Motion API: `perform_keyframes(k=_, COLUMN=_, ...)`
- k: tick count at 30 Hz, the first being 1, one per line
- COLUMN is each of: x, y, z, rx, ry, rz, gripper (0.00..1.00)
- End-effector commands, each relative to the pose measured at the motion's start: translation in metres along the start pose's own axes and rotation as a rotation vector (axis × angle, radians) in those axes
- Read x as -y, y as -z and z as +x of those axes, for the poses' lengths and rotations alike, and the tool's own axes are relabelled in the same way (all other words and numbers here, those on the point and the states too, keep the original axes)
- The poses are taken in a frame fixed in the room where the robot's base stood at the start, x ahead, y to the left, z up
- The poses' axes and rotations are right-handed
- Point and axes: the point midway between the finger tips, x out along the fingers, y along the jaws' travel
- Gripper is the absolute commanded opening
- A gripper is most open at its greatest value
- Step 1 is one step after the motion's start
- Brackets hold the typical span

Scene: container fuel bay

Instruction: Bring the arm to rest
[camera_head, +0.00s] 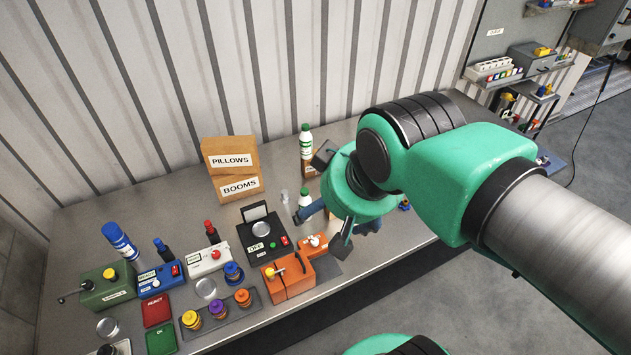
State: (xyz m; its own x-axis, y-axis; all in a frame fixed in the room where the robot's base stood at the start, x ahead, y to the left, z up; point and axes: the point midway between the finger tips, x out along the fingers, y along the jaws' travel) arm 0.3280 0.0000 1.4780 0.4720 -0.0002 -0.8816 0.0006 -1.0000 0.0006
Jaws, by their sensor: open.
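My green and grey arm reaches in from the right edge, over the bench. My gripper (331,200) is at its end, above the middle of the bench. Its dark fingers are spread apart, open, with nothing visibly held between them. A blue object (310,209) shows behind the gripper; it is partly hidden, and I cannot tell what it is. The wrist and upper arm hide the right part of the bench.
The metal bench (190,205) holds boxes marked PILLOWS (232,158) and BOOMS (240,186), a black scale (262,237), an orange device (288,278), a white-green bottle (306,150) and a tray of coloured pots (217,318). A ribbed wall (260,60) stands behind.

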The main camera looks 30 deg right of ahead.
Motion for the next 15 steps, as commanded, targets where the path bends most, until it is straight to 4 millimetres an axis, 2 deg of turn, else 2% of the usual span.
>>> perform_keyframes(k=8, x=0.0, y=-0.01, z=0.018, rx=0.0, ry=0.0, rz=0.001, gripper=0.84)
perform_keyframes(k=15, x=0.0, y=-0.029, z=0.054, rx=0.0, ry=0.0, rz=0.001, gripper=0.84)
